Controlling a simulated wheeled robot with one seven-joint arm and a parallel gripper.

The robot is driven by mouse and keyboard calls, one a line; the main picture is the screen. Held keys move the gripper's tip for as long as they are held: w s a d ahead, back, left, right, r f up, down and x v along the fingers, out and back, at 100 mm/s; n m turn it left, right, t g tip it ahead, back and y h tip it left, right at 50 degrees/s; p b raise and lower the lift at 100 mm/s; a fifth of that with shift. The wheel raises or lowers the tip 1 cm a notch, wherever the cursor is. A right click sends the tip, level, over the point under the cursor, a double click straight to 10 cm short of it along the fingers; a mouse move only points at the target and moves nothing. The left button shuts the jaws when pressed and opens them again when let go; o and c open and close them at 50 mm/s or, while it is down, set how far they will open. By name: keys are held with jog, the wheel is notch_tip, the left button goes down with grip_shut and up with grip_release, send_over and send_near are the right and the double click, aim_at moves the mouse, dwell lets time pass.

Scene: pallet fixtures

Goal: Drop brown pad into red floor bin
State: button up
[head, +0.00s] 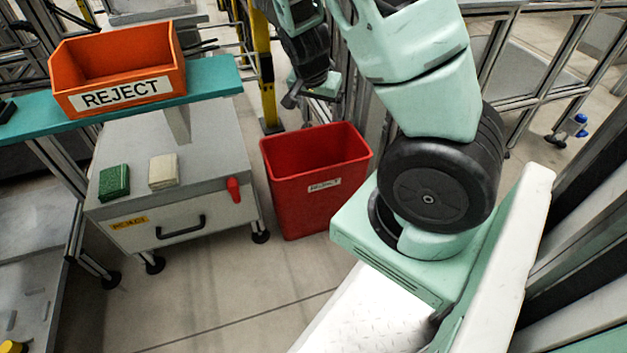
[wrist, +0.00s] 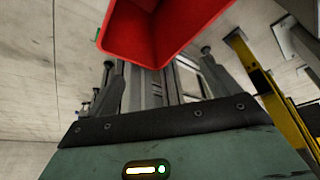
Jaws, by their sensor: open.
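The red floor bin (head: 298,195) stands upright on the floor, right of the grey cabinet, with a white label on its front. In the wrist view the bin (wrist: 170,45) fills the top, its open mouth showing. My gripper (head: 298,98) hangs above and behind the bin's rim. In the wrist view its fingers (wrist: 157,65) are apart with nothing between them. I cannot make out a brown pad for certain.
A green pad (head: 114,182) and a beige pad (head: 163,171) lie on the grey cabinet (head: 215,150). An orange REJECT bin (head: 120,70) sits on a teal shelf (head: 215,80). A yellow post (head: 264,65) stands behind the red bin. The floor in front is clear.

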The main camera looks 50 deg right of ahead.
jog(key=shift+p+v, duration=0.7)
jog(key=shift+v, duration=1.15)
